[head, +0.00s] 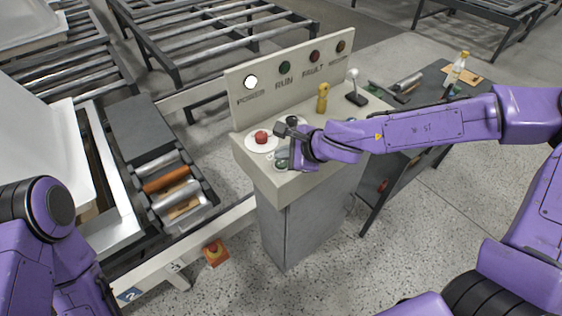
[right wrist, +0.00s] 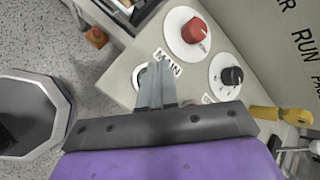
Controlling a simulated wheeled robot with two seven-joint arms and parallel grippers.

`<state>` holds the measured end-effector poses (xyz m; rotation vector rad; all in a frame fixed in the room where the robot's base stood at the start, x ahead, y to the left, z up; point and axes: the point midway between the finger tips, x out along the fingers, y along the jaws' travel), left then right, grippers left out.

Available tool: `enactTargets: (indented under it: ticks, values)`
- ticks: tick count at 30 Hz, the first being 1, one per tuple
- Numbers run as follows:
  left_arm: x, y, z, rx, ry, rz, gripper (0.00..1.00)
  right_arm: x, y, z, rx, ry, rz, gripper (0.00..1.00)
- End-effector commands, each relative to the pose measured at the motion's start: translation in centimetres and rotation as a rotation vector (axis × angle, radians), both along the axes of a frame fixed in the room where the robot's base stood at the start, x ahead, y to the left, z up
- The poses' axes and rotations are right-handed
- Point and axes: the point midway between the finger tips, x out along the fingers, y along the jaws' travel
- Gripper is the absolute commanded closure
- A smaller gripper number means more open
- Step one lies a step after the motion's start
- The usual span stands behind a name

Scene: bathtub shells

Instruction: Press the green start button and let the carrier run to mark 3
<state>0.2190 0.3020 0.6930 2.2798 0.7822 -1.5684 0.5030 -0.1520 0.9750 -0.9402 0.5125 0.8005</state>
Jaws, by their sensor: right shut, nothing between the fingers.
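The control console (head: 245,150) stands in the middle of the head view. My right gripper (head: 281,160) is over its front edge, by the start button. In the right wrist view its shut, empty fingers (right wrist: 157,95) point down over a pale-ringed button (right wrist: 141,72), covering most of it; a little green shows. I cannot tell whether the fingers touch or press it. The POWER lamp (head: 250,82) is lit white; the green RUN lamp (head: 284,68) looks dark. A white shell (head: 40,135) is at the left, with the carrier under it hard to make out. My left gripper is out of view.
A red knob (head: 261,137) and a black knob (right wrist: 232,75) sit beside the button.

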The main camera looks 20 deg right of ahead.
Motion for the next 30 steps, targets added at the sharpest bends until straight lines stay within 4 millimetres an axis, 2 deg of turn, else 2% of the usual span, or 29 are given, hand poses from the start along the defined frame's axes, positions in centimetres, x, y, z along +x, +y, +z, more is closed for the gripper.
enactTargets:
  ticks: [3,30]
  values:
    - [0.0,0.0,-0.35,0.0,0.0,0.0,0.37,0.02,0.01,-0.55,0.001,0.0,-0.001,1.0]
    - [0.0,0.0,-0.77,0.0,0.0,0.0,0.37,0.01,-0.01,-1.23,0.0,0.001,0.001,1.0]
